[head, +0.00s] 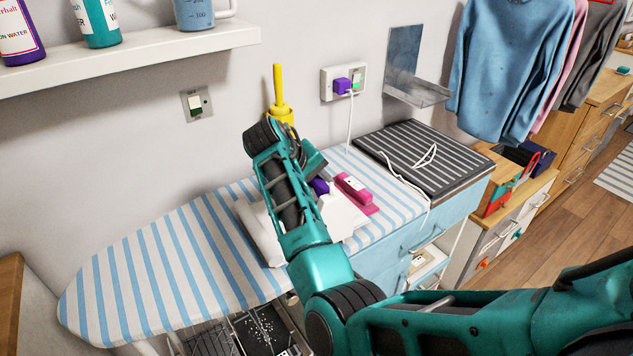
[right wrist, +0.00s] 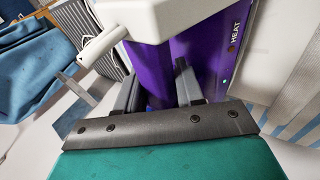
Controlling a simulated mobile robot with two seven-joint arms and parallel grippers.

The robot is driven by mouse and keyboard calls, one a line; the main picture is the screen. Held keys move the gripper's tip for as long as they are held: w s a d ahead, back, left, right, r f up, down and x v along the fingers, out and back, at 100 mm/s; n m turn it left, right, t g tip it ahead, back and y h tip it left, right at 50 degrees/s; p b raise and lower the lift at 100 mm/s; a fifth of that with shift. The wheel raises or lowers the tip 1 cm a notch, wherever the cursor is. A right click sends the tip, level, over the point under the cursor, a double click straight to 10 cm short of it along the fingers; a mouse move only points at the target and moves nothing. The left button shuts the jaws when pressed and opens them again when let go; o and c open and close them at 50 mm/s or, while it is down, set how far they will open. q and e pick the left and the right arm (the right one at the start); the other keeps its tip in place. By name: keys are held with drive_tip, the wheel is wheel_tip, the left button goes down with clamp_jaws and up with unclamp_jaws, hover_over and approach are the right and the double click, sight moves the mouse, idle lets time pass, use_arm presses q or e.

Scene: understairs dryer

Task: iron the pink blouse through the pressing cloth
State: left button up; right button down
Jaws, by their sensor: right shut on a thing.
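A white cloth (head: 343,216) lies on the blue-and-white striped ironing board (head: 160,262), partly hidden by my right arm. A bright pink piece (head: 353,190) with a small white label shows at its far right edge. I cannot tell whether this is part of the blouse, whose remainder is not visible. My right gripper (head: 312,180) is over the cloth, shut on a purple iron (head: 320,187). In the right wrist view, its fingers flank the purple iron (right wrist: 208,50), which has HEAT lettering and a green light. Contact between the iron and cloth is hidden. My left gripper is not in view.
A yellow object (head: 279,105) stands behind the board. A shelf (head: 130,50) with bottles overhangs the left. The board's left end is clear.

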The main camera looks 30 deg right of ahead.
sight(327, 193)
drive_tip(key=shift+s+d+r, duration=0.1)
drive_tip(key=shift+s, duration=1.1)
drive_tip(key=shift+s+d, duration=0.1)
drive_tip(key=shift+s, duration=1.05)
drive_tip(key=shift+s, duration=0.15)
drive_tip(key=shift+s, duration=0.2)
drive_tip(key=shift+s+a, duration=0.15)
drive_tip(key=shift+a, duration=2.35)
